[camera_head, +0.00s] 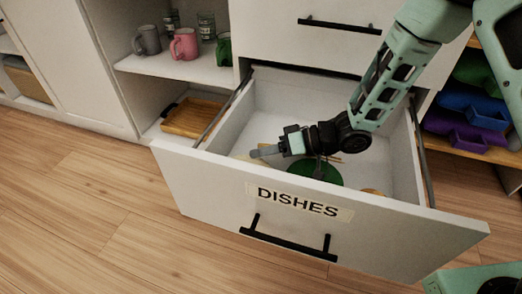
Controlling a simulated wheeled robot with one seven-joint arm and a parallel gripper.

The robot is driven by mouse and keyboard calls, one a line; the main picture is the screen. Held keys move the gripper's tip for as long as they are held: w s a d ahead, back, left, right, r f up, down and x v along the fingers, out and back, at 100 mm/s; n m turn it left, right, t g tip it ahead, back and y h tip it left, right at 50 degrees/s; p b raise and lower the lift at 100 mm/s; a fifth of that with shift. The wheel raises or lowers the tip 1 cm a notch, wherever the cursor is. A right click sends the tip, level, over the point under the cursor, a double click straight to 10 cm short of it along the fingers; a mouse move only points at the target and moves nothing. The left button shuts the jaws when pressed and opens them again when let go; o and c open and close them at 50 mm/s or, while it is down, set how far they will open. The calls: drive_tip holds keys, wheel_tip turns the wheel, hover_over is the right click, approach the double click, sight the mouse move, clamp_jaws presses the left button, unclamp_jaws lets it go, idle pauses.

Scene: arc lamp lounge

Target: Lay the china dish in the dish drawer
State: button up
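The dish drawer (350,238) is pulled open, with a "DISHES" label on its front. My gripper (263,152) reaches down into it from the upper right, its grey fingers pointing left near the front left of the drawer. The gap between the fingers does not show. A green round dish (316,170) lies in the drawer below my gripper, partly covered by it. A small pale edge (241,157) shows near the fingertips; I cannot tell whether it is the china dish. The drawer's front wall hides part of its floor.
A tan piece (372,191) shows at the drawer's front right. Left of the drawer, a shelf (180,69) holds a grey mug (148,40), a pink mug (184,44), a green mug (224,50) and glasses. A wooden tray (192,117) lies below. Wooden floor is clear at left.

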drive_tip(key=w+p+v, duration=0.1)
drive_tip(key=p+v, duration=0.4)
drive_tip(key=v, duration=0.5)
wheel_tip(320, 180, up, 8)
drive_tip(key=t+h, duration=0.4)
drive_tip(key=h, duration=0.4)
drive_tip(key=s+d+r+g+h, duration=0.1)
drive_tip(key=s+r+g+h, duration=0.1)
drive_tip(key=s, duration=0.9)
drive_tip(key=s+d+r+g+h, duration=0.2)
drive_tip(key=s+r, duration=0.3)
drive_tip(key=s, duration=0.7)
drive_tip(key=shift+s+g+h, duration=0.15)
drive_tip(key=shift+g+h, duration=0.35)
drive_tip(key=shift+g, duration=0.2)
